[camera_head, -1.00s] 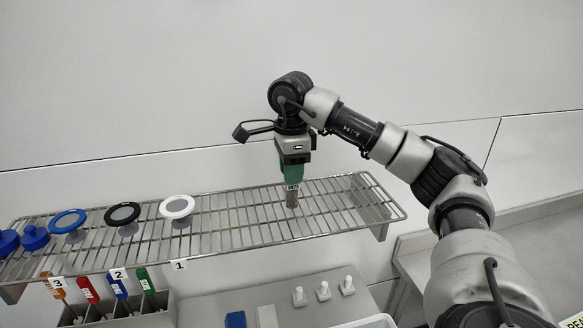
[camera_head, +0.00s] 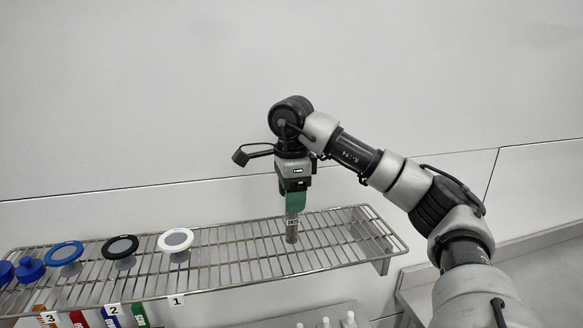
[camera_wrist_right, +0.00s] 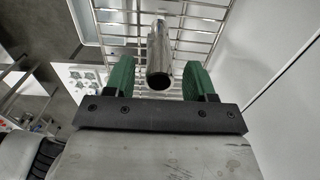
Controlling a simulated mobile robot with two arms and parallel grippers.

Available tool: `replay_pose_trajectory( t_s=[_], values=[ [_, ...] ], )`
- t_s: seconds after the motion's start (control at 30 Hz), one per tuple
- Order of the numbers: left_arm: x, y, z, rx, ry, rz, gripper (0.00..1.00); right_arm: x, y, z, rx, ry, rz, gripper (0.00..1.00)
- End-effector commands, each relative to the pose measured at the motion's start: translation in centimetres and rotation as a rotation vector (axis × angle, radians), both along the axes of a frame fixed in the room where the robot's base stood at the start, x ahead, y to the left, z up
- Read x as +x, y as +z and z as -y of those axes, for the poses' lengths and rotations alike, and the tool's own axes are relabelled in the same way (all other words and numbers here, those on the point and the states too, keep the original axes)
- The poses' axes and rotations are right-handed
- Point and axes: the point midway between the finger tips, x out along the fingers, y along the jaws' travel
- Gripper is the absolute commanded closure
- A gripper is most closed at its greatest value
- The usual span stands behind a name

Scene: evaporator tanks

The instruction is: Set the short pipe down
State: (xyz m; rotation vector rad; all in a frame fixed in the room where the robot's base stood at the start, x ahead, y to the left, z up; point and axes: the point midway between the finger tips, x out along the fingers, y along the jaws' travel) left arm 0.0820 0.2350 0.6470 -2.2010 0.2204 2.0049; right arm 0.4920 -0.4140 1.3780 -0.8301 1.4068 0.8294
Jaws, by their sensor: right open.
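The short pipe (camera_head: 291,230) is a grey metal tube standing upright on the wire rack (camera_head: 240,268), right of its middle. My right gripper (camera_head: 294,207) points down over the pipe's upper end and is open. In the right wrist view the pipe (camera_wrist_right: 160,55) lies between the two green fingers (camera_wrist_right: 158,80), with a gap on each side. The pipe's top is hidden behind the fingers in the head view. My left gripper is not in view.
On the rack's left part stand a white-rimmed disc (camera_head: 175,240), a black-rimmed disc (camera_head: 120,247), a blue-rimmed disc (camera_head: 64,254) and blue caps (camera_head: 30,268). Coloured labelled items and white pegs show below the rack. The rack right of the pipe is bare. A wall stands behind.

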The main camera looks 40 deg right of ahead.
Motion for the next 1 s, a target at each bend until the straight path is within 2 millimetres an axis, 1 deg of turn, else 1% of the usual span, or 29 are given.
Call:
replay_pose_trajectory(
  t_s=[0.03,0.1,0.2,0.27,0.47,0.7,0.8,1.0],
  values=[
    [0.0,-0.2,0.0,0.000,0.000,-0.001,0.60,0.1,1.1,-0.1,0.001,0.001,0.007,0.45],
    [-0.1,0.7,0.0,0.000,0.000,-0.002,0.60,0.0,2.7,0.0,0.000,0.001,0.004,0.45],
    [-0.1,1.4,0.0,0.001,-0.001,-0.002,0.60,0.0,4.5,0.0,0.000,0.000,0.006,0.45],
    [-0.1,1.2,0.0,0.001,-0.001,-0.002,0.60,0.0,4.9,-0.1,-0.001,0.001,0.004,0.45],
    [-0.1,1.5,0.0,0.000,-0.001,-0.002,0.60,0.0,7.3,0.0,0.000,0.001,0.004,0.45],
    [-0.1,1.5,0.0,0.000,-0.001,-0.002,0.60,0.0,9.2,-0.1,0.001,0.002,0.002,0.45],
    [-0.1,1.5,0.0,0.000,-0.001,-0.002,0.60,0.0,9.6,-0.1,0.000,0.001,0.001,0.45],
    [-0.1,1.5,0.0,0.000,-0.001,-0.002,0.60,0.0,9.9,-0.1,0.001,0.001,0.000,0.45]
  ],
)
